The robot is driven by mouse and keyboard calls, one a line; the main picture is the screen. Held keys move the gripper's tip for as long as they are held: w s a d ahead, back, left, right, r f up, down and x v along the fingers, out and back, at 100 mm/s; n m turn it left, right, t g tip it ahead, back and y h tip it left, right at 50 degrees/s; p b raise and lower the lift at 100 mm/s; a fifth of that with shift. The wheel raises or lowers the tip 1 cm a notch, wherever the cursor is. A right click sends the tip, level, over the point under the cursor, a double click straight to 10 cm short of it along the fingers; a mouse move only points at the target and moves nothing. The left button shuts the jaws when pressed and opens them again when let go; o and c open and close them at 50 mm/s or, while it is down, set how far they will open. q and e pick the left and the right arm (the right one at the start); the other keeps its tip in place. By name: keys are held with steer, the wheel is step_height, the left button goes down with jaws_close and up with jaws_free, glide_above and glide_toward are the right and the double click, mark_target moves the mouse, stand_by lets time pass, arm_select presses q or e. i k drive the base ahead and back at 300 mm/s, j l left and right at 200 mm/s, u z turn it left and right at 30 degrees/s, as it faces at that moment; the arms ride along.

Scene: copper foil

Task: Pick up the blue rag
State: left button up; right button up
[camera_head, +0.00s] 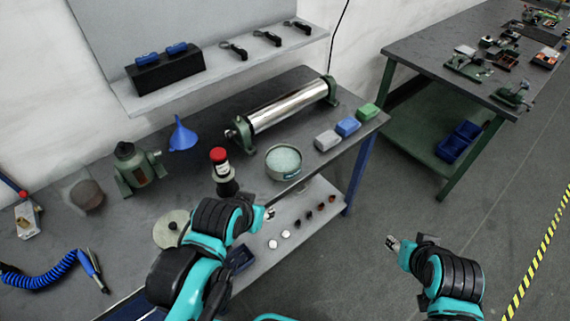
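The blue rag (348,126) is a small folded block shape lying at the right end of the grey workbench. It lies between a grey rag (327,140) and a green rag (368,112). My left gripper (269,212) is at the bench's front edge, left of and nearer than the blue rag and apart from it. My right gripper (392,243) is over the floor to the right of the bench, well apart from the rag. Both grippers' fingertips are too small to show whether they are open or shut. No rag is held.
A metal roller (288,107) on green stands lies behind the rags. A round tin (283,162) and a red-capped bottle (220,166) stand left of them. A lower shelf (312,226) holds several small round pieces. Open floor lies right of the bench.

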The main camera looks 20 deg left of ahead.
mark_target(347, 126)
steer(key=i+u, duration=0.1)
steer(key=u, duration=0.55)
steer(key=i+l+u, duration=0.2)
steer(key=l+u, duration=0.15)
steer(key=i+l+u, duration=0.1)
steer(key=l+u, duration=0.25)
steer(key=i+l+u, duration=0.1)
steer(key=l+u, duration=0.2)
steer(key=l, duration=0.25)
steer(key=i+l, duration=0.1)
steer(key=l, duration=0.6)
steer(key=i+l+u, duration=0.15)
steer(key=l, duration=1.3)
